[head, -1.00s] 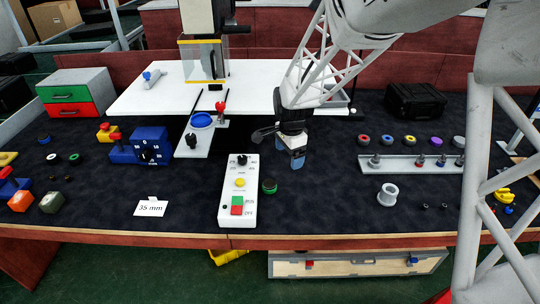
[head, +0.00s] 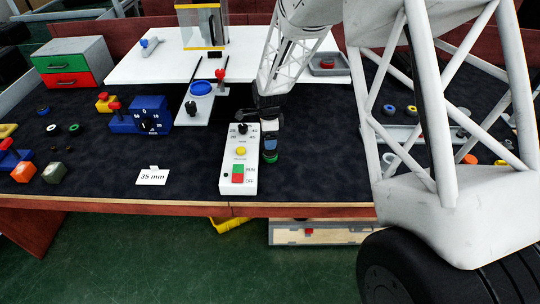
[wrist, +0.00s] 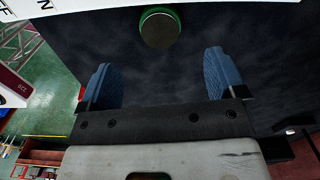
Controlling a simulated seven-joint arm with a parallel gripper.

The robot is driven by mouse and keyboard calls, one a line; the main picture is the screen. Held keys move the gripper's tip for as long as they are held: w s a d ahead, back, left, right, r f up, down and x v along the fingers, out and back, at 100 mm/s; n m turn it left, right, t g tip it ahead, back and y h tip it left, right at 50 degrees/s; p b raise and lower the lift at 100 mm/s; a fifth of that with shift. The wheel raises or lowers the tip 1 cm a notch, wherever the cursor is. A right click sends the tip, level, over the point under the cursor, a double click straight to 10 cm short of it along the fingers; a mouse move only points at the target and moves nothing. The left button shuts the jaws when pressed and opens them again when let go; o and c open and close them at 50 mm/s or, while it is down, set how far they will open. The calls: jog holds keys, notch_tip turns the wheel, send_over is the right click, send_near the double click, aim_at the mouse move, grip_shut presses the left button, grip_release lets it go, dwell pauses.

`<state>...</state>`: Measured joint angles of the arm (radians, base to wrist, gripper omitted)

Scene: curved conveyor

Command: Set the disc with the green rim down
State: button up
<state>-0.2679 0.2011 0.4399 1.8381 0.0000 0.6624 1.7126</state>
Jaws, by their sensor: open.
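The disc with the green rim (head: 270,157) lies on the dark mat, just right of the white control box. In the wrist view the disc (wrist: 160,27) shows its grey-brown top face and green edge, ahead of the fingertips and roughly centred between them. My gripper (head: 270,142) is over the disc in the head view and partly overlaps it there. In the wrist view my gripper (wrist: 160,62) is open, with two blue fingers wide apart and nothing between them. The fingers do not appear to touch the disc.
The white control box (head: 239,160) stands close on the left. A 35 mm card (head: 152,176) lies further left. A blue dial box (head: 150,118) is behind it. A tray with a red disc (head: 326,65) is at the back. My arm hides much of the right side.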

aim_at(268, 152)
jog(key=shift+f, duration=1.25)
jog(key=shift+f, duration=0.1)
jog(key=shift+a+f, duration=0.1)
jog(key=shift+f, duration=2.45)
jog(key=c, duration=1.1)
jog(key=shift+r, duration=0.2)
